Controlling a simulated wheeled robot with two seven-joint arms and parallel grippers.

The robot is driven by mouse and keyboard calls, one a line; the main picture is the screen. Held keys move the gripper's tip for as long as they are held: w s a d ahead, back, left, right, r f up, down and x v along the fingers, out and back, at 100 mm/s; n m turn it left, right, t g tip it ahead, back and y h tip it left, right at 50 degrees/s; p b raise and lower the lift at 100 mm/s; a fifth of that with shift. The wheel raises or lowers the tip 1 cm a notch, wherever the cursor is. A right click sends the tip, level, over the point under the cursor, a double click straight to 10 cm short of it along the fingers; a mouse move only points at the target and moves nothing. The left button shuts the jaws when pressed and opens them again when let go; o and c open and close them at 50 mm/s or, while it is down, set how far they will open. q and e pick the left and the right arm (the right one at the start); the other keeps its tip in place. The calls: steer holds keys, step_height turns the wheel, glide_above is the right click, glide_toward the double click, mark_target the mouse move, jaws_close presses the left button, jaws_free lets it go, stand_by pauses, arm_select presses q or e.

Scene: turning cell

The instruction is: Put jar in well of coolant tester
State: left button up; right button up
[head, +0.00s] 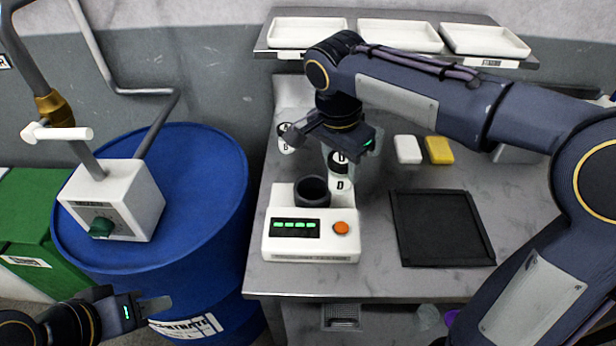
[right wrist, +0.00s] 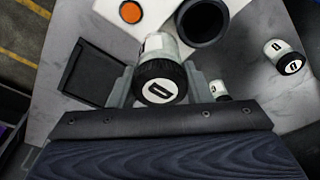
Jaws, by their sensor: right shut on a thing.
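The white coolant tester (head: 310,240) stands on the grey bench, with an orange button and green display bars on its front. Its round black well (head: 312,190) is open and looks empty; it also shows in the right wrist view (right wrist: 203,22). A white jar (head: 341,186) with a black lid and a D label is between the fingers of my right gripper (head: 343,150), which is shut on it. In the head view the jar is just right of and behind the well, outside it. The right wrist view shows its lid (right wrist: 160,82) face on. My left gripper (head: 155,305) is in front of the blue drum; its finger gap is unclear.
Another jar (head: 286,140) stands behind the tester. A black mat or tray (head: 440,228) lies right of it. White (head: 408,149) and yellow (head: 438,150) blocks lie further back. White trays (head: 400,36) sit on the rear shelf. A blue drum (head: 215,200) stands left of the bench.

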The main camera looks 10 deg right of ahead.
steer(key=shift+w+a+f+p, duration=0.15)
steer(key=shift+w+a+f, duration=0.7)
steer(key=shift+f, duration=0.8)
steer(key=shift+w+a+f+p, duration=0.2)
steer(key=shift+w+a+f, duration=0.3)
steer(key=shift+w+f, duration=0.9)
steer(key=shift+w+a+f+p, duration=0.15)
steer(key=shift+w+a+f, duration=0.6)
steer(key=shift+f, duration=1.15)
steer(key=shift+f, duration=0.2)
steer(key=o, duration=1.1)
steer(key=shift+r, duration=0.1)
